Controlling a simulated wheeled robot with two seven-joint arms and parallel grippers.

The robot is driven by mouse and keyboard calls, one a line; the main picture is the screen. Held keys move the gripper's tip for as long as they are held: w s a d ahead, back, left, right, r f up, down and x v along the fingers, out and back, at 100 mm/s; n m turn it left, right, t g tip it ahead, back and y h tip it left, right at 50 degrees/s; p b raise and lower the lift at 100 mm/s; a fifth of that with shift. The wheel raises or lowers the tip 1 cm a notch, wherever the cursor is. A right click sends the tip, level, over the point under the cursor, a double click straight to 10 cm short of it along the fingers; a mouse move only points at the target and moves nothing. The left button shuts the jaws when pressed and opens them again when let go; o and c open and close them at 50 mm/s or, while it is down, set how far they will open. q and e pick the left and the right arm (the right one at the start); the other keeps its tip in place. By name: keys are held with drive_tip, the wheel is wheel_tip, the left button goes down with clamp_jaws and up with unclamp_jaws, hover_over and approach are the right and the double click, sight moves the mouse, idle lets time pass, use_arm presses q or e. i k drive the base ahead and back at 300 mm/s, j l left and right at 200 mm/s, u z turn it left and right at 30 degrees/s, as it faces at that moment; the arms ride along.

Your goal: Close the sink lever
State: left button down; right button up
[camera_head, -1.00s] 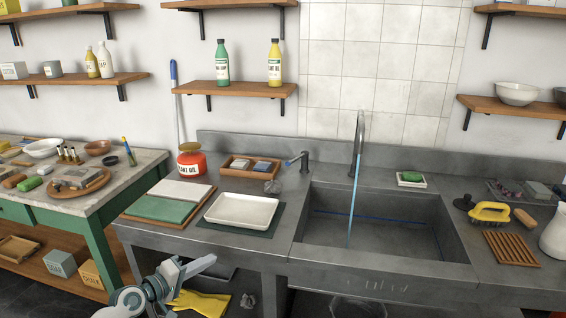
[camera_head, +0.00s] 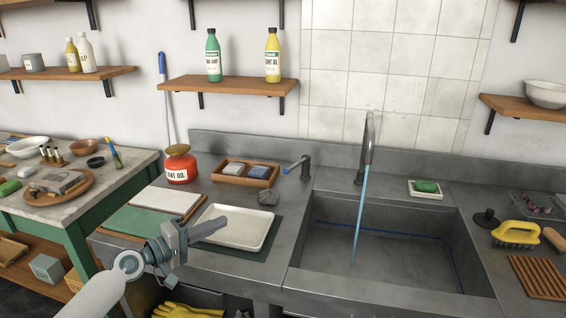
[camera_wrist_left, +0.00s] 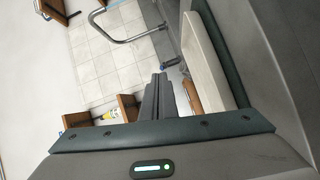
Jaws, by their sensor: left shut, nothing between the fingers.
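The sink lever (camera_head: 297,166) is a short blue-tipped handle on a dark post at the sink's back left. It points left in the head view, and it also shows as a small blue-tipped piece in the left wrist view (camera_wrist_left: 169,66). The grey faucet (camera_head: 367,140) stands behind the sink (camera_head: 385,255), and a blue stream of water runs from it into the basin. My left gripper (camera_head: 222,224) is shut and empty above the white tray, in front of and to the left of the lever, apart from it. My right gripper is not in view.
The white tray (camera_head: 228,242) lies on a green mat below my gripper. A grey lump (camera_head: 269,196), a wooden box (camera_head: 232,179) and a red oil can (camera_head: 180,165) stand near the lever. A soap dish (camera_head: 425,195) sits behind the sink.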

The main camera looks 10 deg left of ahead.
sight(305, 158)
drive_tip(key=i, duration=0.9)
